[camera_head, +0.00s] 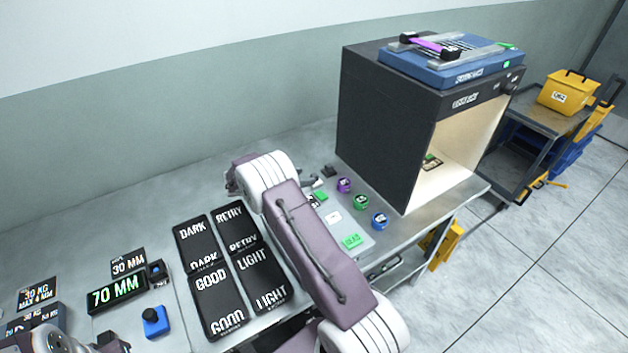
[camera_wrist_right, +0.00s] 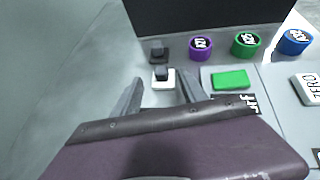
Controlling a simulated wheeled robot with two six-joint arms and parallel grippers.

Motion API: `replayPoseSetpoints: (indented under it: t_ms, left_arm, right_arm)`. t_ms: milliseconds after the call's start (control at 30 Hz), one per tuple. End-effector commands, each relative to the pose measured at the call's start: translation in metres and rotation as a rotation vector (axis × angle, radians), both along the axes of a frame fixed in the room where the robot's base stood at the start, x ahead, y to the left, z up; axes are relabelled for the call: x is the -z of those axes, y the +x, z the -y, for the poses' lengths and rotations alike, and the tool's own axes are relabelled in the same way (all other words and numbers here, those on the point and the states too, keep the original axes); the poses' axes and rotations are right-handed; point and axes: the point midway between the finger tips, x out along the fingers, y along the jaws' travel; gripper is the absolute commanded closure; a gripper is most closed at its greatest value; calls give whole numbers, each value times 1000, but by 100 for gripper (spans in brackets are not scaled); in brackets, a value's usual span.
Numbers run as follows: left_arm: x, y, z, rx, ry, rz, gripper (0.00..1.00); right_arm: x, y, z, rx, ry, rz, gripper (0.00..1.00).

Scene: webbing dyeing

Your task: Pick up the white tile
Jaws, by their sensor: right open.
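The white tile (camera_wrist_right: 160,84), a small white square with a dark knob on top, stands on the grey bench in the right wrist view. My right gripper (camera_wrist_right: 158,88) is open, its two grey fingertips on either side of the tile, with nothing gripped. I cannot tell whether the fingers touch it. In the head view my right gripper (camera_head: 310,182) is small and partly hidden behind my own forearm, near the tile. Only part of my left arm shows at the lower left, not its gripper jaws.
A black tile (camera_wrist_right: 158,52) with a similar knob stands just behind the white one. A green block (camera_wrist_right: 230,80) and purple (camera_head: 344,185), green (camera_head: 361,202) and blue (camera_head: 380,221) round pots lie to the right. The dark light booth (camera_head: 385,130) rises behind. Black label mats (camera_head: 198,243) lie left.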

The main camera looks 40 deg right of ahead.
Motion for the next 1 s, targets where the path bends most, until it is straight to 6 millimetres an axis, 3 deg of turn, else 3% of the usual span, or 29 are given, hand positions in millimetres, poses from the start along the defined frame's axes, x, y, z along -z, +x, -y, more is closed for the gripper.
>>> replayPoseSetpoints:
  t_ms: [233,433,467,600,633,1000]
  left_arm:
    - [-6,0,0,0,0,0,100]
    - [-6,0,0,0,0,0,100]
    - [-6,0,0,0,0,0,100]
    - [-6,0,0,0,0,0,100]
    - [-6,0,0,0,0,0,100]
    - [-5,0,0,0,0,0,100]
  right_arm:
    - [20,1,37,3,0,-1,50]
    - [22,2,40,0,1,0,50]
    - [22,2,40,0,1,0,56]
    - [22,2,40,1,1,-1,95]
    - [22,2,40,1,1,-1,100]
    - [16,2,39,1,0,2,100]
